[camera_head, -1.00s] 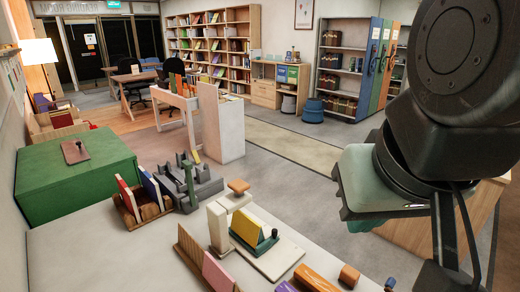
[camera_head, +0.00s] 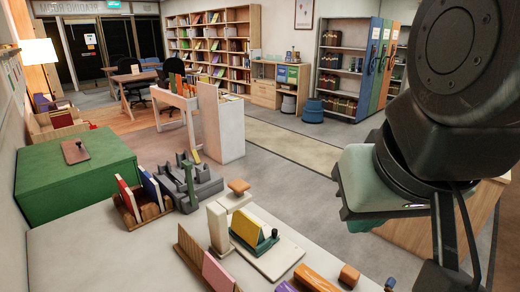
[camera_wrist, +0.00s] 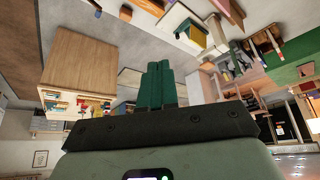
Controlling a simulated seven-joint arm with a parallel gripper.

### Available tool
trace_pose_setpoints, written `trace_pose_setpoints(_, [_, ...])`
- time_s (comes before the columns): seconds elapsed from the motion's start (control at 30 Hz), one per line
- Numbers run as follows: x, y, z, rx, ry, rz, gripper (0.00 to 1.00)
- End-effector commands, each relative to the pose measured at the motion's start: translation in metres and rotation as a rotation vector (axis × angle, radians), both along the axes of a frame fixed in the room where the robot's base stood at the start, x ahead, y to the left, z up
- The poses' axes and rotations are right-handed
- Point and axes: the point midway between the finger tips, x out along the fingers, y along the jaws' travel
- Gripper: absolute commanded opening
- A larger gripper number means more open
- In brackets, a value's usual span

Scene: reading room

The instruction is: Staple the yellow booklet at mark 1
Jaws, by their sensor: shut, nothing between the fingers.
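The yellow booklet (camera_head: 246,230) stands tilted in a green holder with a dark knob, on a pale board (camera_head: 284,258) on the white table. It also shows in the wrist view (camera_wrist: 192,37), where the scene is upside down. A cream upright post (camera_head: 217,228) stands just left of it. Behind it is a cream block with a wooden top (camera_head: 238,187); I cannot tell which part is the stapler. Mark 1 is too small to make out. My gripper (camera_wrist: 159,66) has its green fingers together and empty, away from the booklet. In the head view its fingertips are hidden.
A green cabinet (camera_head: 75,175) stands at left.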

Motion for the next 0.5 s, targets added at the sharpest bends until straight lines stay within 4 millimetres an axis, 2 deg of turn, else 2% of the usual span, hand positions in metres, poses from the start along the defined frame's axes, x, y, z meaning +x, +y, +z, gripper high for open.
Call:
trace_pose_setpoints(0.3, [0.006,0.000,0.002,-0.011,0.007,-0.001,0.00])
trace_pose_setpoints(0.37, [0.013,-0.001,0.005,-0.027,0.015,-0.002,0.00])
trace_pose_setpoints(0.5, [0.046,-0.001,0.015,-0.092,0.045,-0.009,0.00])
